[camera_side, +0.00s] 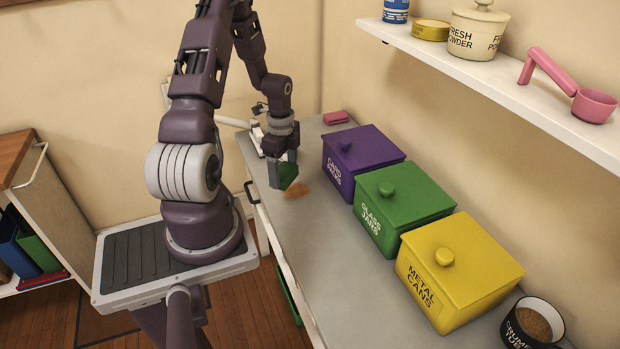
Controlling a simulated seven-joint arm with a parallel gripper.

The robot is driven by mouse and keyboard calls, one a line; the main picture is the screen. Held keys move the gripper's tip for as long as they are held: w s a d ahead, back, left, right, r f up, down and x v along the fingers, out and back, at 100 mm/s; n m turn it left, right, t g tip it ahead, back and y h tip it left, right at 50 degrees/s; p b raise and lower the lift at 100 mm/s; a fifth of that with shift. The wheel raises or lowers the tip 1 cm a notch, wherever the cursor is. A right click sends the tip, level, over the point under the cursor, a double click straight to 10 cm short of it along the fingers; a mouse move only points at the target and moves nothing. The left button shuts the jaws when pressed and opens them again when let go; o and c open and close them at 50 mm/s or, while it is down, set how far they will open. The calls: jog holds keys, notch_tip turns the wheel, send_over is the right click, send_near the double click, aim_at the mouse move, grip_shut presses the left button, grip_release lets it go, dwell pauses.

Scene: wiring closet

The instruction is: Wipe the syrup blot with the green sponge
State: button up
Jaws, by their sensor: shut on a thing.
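The green sponge (288,175) is held in my gripper (283,170), which is shut on it. The syrup blot (297,190) is a small orange-brown smear on the grey counter (330,262), just right of and below the sponge in the picture. The sponge is close to the blot; I cannot tell whether it touches the counter or hangs a little above it. My gripper partly hides the sponge.
A purple bin (362,158), a green bin (402,206) and a yellow bin (458,272) line the counter's right side. A pink block (335,117) lies at the back. A crumb tub (533,325) stands front right. A shelf (500,80) overhangs the right. The counter's front left stretch is clear.

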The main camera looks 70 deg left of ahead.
aim_at(309, 184)
jog(key=shift+s+a+n, duration=0.3)
jog(key=shift+s+a, duration=0.05)
jog(key=shift+s, duration=0.05)
jog(key=shift+f, duration=3.8)
jog(key=shift+w, duration=0.3)
jog(key=shift+c, duration=0.9)
jog(key=shift+w+f, duration=0.15)
jog(key=shift+w, duration=0.45)
jog(key=shift+w+f, duration=0.15)
jog(key=shift+w, duration=0.4)
jog(key=shift+w+r, duration=0.1)
jog(key=shift+w, duration=3.3)
jog(key=shift+w+a, duration=0.15)
jog(key=shift+w, duration=0.05)
jog(key=shift+a, duration=0.85)
jog(key=shift+s, duration=4.95)
jog(key=shift+s+a, duration=0.15)
jog(key=shift+a, duration=0.8)
jog(key=shift+w+d, duration=0.1)
jog(key=shift+w, duration=4.95)
jog(key=shift+r, duration=4.05)
